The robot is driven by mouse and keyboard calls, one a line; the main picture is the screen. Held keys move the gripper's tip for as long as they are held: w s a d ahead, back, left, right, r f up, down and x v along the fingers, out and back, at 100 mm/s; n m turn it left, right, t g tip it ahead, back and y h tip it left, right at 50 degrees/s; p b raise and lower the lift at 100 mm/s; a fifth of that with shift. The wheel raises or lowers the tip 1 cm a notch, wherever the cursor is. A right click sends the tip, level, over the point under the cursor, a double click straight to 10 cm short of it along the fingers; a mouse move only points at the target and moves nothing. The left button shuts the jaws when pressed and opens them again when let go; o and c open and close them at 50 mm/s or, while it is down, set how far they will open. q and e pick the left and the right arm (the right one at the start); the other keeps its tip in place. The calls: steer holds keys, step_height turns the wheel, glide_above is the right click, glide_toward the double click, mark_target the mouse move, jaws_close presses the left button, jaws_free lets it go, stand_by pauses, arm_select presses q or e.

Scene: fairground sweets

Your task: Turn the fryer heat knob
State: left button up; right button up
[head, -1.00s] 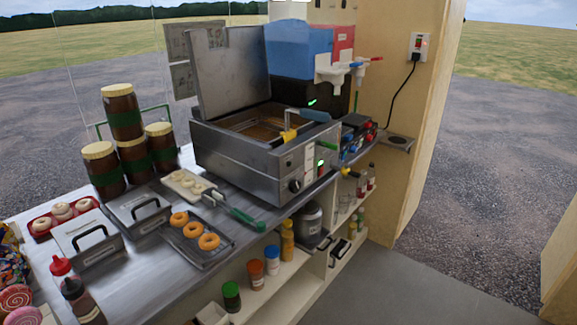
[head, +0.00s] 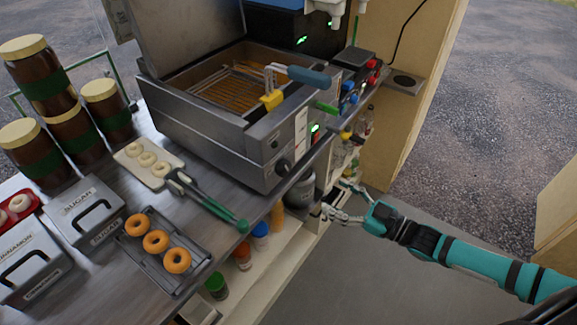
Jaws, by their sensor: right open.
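The fryer (head: 205,125) is a steel box on the counter with its lid up and a wire basket (head: 235,88) inside. The black heat knob (head: 283,167) is on the fryer's front panel, low and left of a green lit switch (head: 314,128). My right gripper (head: 335,200) is open and empty, in front of the counter, to the right of and lower than the knob in the picture. It is apart from the knob. My left gripper is out of view.
Green-handled tongs (head: 222,213) lie on the counter below the fryer. A tray of ring doughnuts (head: 197,262) and sugar tin (head: 88,208) stand at left. Shelves with bottles (head: 261,236) are under the counter edge. The floor (head: 330,275) in front is clear.

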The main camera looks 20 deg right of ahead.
mark_target(288, 171)
steer(key=p+x, duration=0.2)
steer(key=x, duration=1.1)
steer(key=shift+w+a, duration=0.1)
steer(key=shift+w, duration=0.25)
steer(key=shift+w+a, duration=0.2)
steer(key=shift+w, duration=0.15)
steer(key=shift+w+a+f, duration=0.15)
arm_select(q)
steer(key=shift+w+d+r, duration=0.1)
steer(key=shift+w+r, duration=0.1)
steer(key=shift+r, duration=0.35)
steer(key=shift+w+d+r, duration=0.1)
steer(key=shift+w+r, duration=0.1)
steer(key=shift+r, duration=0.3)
arm_select(e)
steer(key=shift+c, duration=0.4)
steer(key=c, duration=1.1)
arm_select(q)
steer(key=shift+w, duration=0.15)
